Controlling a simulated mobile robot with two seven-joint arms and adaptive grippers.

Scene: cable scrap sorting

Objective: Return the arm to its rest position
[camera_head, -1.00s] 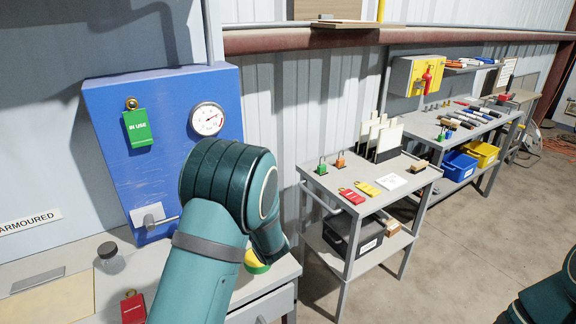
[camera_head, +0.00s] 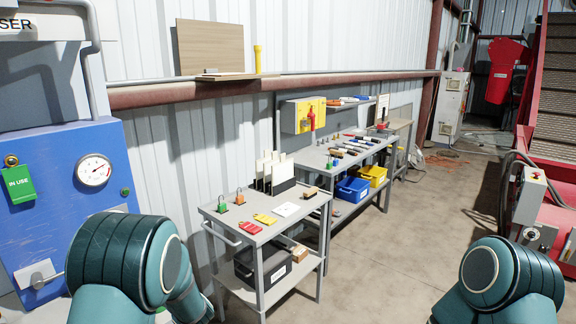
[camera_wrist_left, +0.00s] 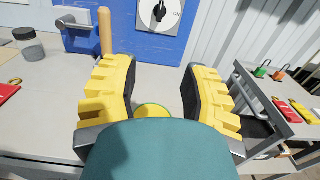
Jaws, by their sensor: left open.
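My left arm rises from the bottom of the head view, bent at a teal joint in front of the blue cabinet (camera_head: 70,165); its gripper is hidden there. In the left wrist view my left gripper (camera_wrist_left: 157,90) is open, its yellow-padded fingers wide apart. A round yellow thing (camera_wrist_left: 152,110) shows low between the fingers, partly hidden by my teal wrist part, and I see no contact with it. My right arm shows at the lower right of the head view, and its gripper is not visible.
A grey cart (camera_head: 262,235) with padlocks and red and yellow tags stands right of the cabinet. A workbench (camera_head: 345,150) with blue (camera_head: 352,189) and yellow (camera_head: 372,175) bins is beyond. Red machinery (camera_head: 550,180) is at far right. Open floor lies between.

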